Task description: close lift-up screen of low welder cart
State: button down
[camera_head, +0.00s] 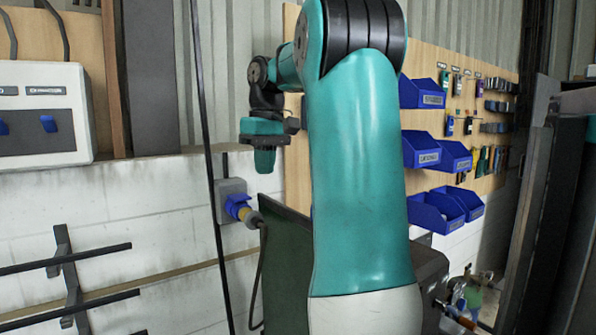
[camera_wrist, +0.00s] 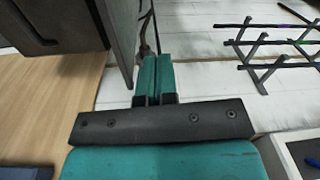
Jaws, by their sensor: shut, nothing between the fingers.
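A dark green panel (camera_head: 284,262), which looks like the raised screen of the welder cart, stands steeply in the lower middle of the head view. My arm hides its right part. A dark body, likely the cart (camera_head: 430,272), shows to the right of my arm. In the wrist view a dark upright panel (camera_wrist: 118,38), probably the same screen, lies just left of my fingers. My gripper (camera_head: 264,164) points down above and left of the panel in the head view. Its teal fingers (camera_wrist: 156,72) are together and empty, and appear apart from the panel.
A power socket (camera_head: 231,200) with a blue plug and cable is on the wall near the panel. A dark rack with bars (camera_head: 68,270) stands at lower left. Blue bins (camera_head: 422,150) hang on a wooden board at right. A white control box (camera_head: 42,115) is at left.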

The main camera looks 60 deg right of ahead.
jog(key=s+d+r+m, duration=0.2)
jog(key=s+d+r, duration=0.2)
jog(key=s+d, duration=0.15)
jog(key=shift+g+h, duration=0.3)
jog(key=f+b, duration=0.8)
jog(key=f, duration=0.1)
jog(key=w+f+b, duration=0.1)
jog(key=f+b, duration=0.3)
jog(key=shift+d+f+b, duration=0.3)
jog(key=shift+d, duration=0.1)
